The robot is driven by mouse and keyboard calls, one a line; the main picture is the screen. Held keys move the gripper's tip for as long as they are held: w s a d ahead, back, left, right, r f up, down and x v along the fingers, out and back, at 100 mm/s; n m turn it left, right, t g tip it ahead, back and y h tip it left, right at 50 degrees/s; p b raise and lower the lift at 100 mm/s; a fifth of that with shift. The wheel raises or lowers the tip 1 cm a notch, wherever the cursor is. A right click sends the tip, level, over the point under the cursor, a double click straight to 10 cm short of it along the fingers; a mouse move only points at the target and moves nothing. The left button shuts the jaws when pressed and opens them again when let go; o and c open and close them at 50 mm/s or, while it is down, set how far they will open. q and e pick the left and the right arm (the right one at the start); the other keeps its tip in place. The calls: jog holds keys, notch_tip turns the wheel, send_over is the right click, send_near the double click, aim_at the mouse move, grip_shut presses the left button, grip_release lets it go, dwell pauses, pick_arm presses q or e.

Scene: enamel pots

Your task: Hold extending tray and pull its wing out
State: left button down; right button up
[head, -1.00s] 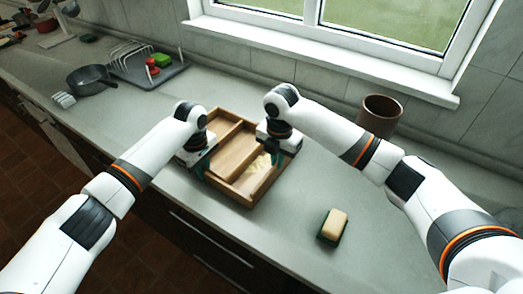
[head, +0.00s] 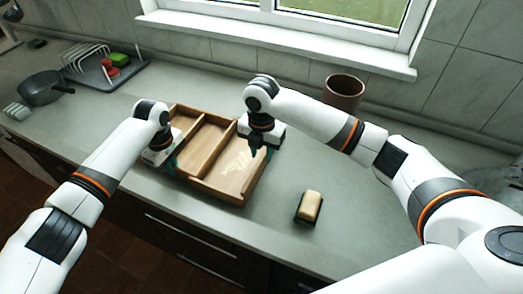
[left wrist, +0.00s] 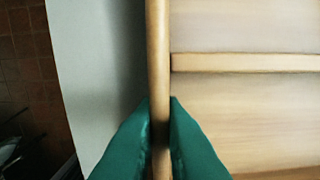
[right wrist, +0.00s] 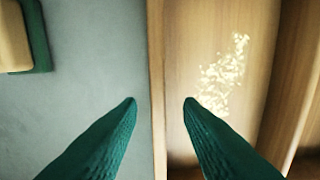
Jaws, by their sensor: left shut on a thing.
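The wooden extending tray (head: 207,147) lies on the counter in the head view, with slats dividing its floor. A pale speckled patch marks its right-hand section, which also shows in the right wrist view (right wrist: 210,50). My left gripper (head: 172,163) is at the tray's left side. In the left wrist view its green fingers (left wrist: 160,102) are shut on the tray's thin side wall. My right gripper (head: 255,152) is over the tray's right side. In the right wrist view its fingers (right wrist: 161,101) are apart, one on each side of the right wall, with gaps between.
A sponge (head: 311,203) with a dark green base lies right of the tray. A brown pot (head: 343,92) stands behind, near the window wall. A dark pan (head: 45,88) and a dish rack (head: 95,70) are at the far left. The counter's front edge runs close to the tray.

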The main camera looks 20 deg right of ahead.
pick_arm(q)
jog(key=shift+s+d, duration=0.1)
pick_arm(e)
notch_tip(320, 180, up, 12)
dwell(0.4)
pick_arm(q)
jog(key=c, duration=1.6)
grip_release()
